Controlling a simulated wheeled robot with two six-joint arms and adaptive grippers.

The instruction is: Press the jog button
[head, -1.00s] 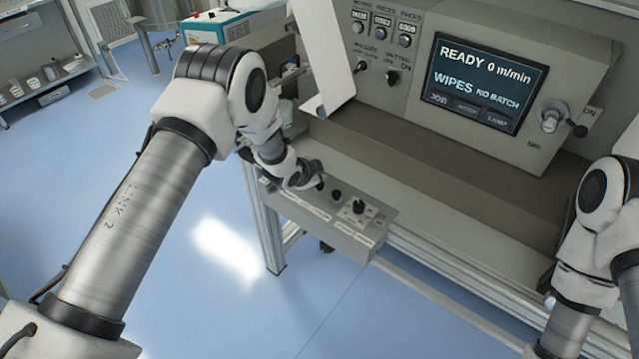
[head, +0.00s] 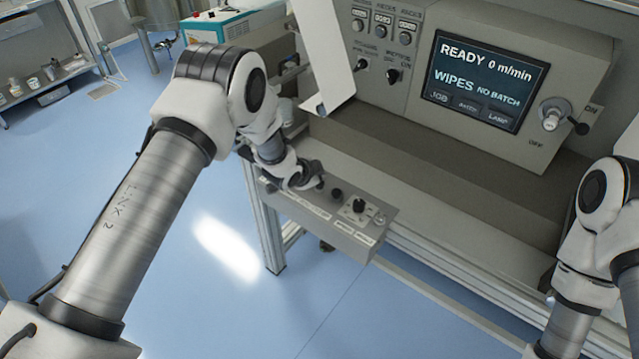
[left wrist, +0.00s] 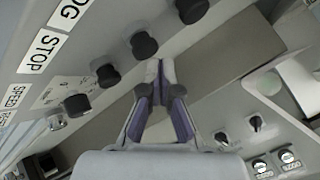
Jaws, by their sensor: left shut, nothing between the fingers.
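The grey control box (head: 330,222) juts from the front of the machine, with several dark buttons and knobs on top and white labels along its edge. In the left wrist view, a label partly cut by the frame reads "OG" (left wrist: 70,12), beside "STOP" (left wrist: 45,50) and "SPEED". A dark round button (left wrist: 144,44), seemingly the jog button, lies just past my fingertips. My left gripper (head: 313,180) is shut and empty over the box; its closed fingers also show in the left wrist view (left wrist: 159,70). I cannot tell whether they touch the button. My right gripper is out of view.
The machine screen (head: 484,82) reads "READY 0 m/min" and "WIPES NO BATCH". A switch (head: 551,118) sits right of it. A white panel (head: 325,60) hangs near my left arm. A dark button (head: 336,194) and a knob (head: 358,206) stand beside my gripper.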

